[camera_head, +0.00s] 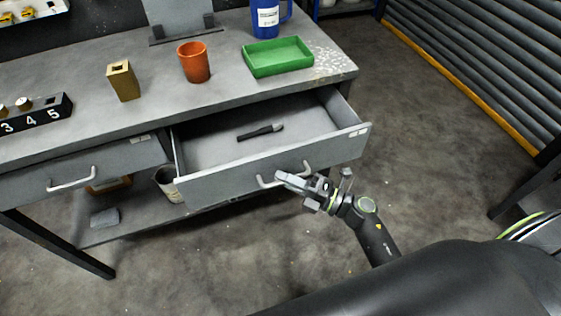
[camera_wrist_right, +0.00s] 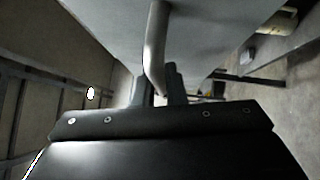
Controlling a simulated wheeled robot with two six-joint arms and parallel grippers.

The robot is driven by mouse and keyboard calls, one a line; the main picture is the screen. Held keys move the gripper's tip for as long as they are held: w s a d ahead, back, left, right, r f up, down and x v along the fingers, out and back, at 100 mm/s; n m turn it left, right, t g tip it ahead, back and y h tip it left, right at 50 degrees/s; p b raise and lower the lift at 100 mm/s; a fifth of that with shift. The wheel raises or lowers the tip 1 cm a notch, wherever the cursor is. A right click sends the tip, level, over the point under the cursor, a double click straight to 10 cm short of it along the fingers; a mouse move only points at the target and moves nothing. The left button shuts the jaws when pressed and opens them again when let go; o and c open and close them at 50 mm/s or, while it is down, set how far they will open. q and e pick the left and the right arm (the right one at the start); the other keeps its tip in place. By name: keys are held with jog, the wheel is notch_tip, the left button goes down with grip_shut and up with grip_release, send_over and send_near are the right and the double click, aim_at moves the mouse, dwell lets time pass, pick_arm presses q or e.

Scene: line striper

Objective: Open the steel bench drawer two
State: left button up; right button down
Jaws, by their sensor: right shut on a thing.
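The grey steel bench has two drawers under its top. The right-hand drawer (camera_head: 230,182) is pulled out, and a dark tool (camera_head: 260,132) lies inside it. The left-hand drawer (camera_head: 90,172) is closed, with its own bar handle (camera_head: 71,184). My right gripper (camera_head: 284,178) is at the open drawer's front, shut on its handle (camera_head: 266,183). In the right wrist view the handle (camera_wrist_right: 156,45) runs down between the two dark fingers (camera_wrist_right: 160,85). My left gripper is not in view.
A lower shelf (camera_head: 150,212) holds a bucket. The floor in front is clear.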

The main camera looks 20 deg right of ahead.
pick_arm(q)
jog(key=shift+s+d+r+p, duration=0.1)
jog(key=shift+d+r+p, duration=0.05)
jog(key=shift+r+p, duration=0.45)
pick_arm(e)
jog(key=s, duration=1.1)
jog(key=shift+d, duration=0.2)
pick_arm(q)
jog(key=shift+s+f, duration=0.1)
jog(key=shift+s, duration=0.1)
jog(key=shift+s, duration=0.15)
pick_arm(e)
jog(key=c, duration=1.5)
grip_release()
